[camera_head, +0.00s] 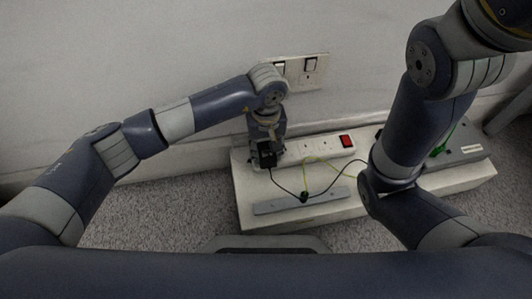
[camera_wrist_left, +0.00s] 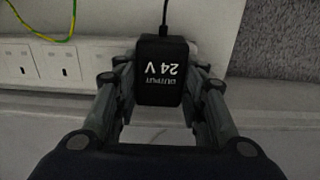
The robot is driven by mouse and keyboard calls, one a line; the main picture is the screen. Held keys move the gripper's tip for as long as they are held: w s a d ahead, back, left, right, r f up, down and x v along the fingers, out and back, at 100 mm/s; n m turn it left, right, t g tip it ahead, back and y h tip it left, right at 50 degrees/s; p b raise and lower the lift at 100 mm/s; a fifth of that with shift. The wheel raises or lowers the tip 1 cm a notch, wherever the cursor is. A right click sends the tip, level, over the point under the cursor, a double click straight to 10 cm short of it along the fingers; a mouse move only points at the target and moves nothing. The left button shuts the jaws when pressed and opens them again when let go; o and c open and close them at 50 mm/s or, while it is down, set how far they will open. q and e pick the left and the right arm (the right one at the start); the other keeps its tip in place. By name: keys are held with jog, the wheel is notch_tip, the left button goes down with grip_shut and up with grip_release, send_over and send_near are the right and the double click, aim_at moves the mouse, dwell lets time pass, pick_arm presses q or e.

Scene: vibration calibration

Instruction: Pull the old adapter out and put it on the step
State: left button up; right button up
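The black adapter (camera_head: 267,155), marked "OUTPUT 24V" and upside down in the left wrist view (camera_wrist_left: 160,72), is between the fingers of my left gripper (camera_head: 265,142). The fingers (camera_wrist_left: 158,95) press on both its sides. A black cable runs from it. It is at the left end of the white socket strip (camera_head: 318,146); whether its pins are in a socket is hidden. The strip lies on the white step (camera_head: 247,199). My right gripper is outside the frames.
A red switch (camera_head: 347,140) is on the strip. A grey bar (camera_head: 300,203) lies along the step's front, with black and yellow-green cables behind it. A grey box (camera_head: 465,150) sits at the right end, partly behind my right arm. Wall sockets (camera_head: 310,66) are above.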

aim_at(266, 149)
pick_arm(q)
jog(key=shift+c, duration=0.8)
jog(key=shift+r, duration=0.7)
jog(key=shift+r+p, duration=0.1)
jog(key=shift+p, duration=0.25)
jog(key=shift+r+p, duration=1)
jog(key=shift+r, duration=0.7)
